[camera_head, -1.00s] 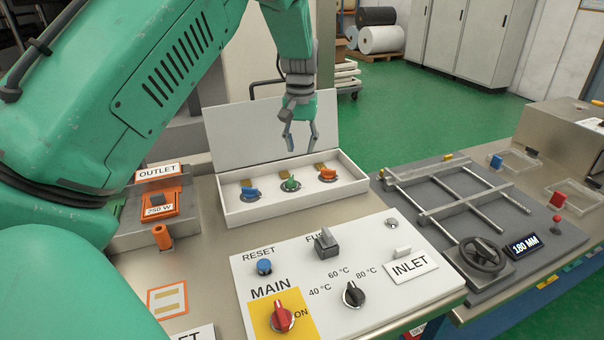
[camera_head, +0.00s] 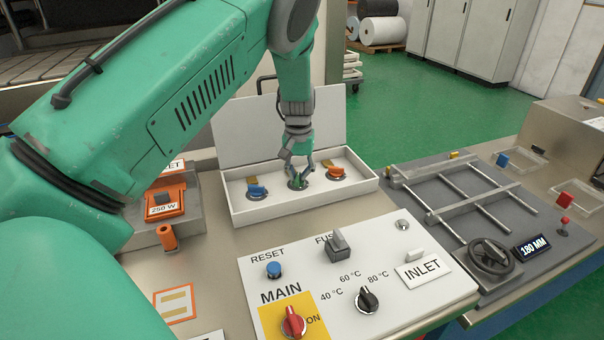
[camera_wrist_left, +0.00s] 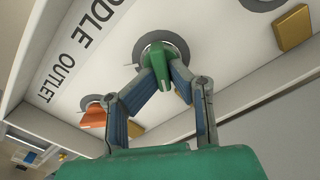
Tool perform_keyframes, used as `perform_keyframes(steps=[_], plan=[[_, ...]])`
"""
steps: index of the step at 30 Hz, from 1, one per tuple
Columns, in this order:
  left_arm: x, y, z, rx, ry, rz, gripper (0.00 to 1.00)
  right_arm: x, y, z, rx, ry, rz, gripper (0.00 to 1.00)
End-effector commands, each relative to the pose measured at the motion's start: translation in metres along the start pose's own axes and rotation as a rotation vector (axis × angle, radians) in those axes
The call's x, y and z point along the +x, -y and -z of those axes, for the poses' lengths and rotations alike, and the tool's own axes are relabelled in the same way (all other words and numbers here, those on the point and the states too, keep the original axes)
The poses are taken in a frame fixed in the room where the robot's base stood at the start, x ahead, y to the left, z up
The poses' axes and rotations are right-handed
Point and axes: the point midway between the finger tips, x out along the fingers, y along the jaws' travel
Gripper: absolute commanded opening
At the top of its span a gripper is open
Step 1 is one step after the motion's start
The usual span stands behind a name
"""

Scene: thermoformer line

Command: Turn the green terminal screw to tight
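The green terminal screw (camera_wrist_left: 156,62) is the middle one of three screws in the white open-lidded box (camera_head: 241,214). My left gripper (camera_head: 299,178) reaches down into the box from above. In the left wrist view its two fingertips (camera_wrist_left: 167,80) lie on either side of the green screw's raised grip and appear to press on it. The fingers hide most of the screw in the head view. A blue screw (camera_head: 257,190) stands to its left and an orange screw (camera_head: 335,171) to its right, both clear of the fingers. My right gripper is not in view.
In front is a white panel (camera_head: 385,320) with a red MAIN switch (camera_head: 293,321), a blue RESET button (camera_head: 274,269) and a black temperature knob (camera_head: 367,299). The box's raised lid (camera_head: 235,130) stands behind the gripper. An orange 250 W unit (camera_head: 165,205) is at left.

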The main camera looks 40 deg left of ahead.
Motion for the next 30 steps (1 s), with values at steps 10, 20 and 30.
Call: perform_keyframes(steps=[10, 20, 30], plan=[[-0.001, -0.001, -0.002, -0.002, -0.005, 0.018, 0.00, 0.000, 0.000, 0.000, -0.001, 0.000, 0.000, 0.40], [-0.002, -0.003, -0.006, 0.018, 0.003, 0.010, 0.00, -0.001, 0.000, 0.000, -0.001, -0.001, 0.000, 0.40], [-0.002, -0.006, -0.007, 0.199, 0.008, 0.012, 0.00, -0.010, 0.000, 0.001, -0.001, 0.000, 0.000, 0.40]])
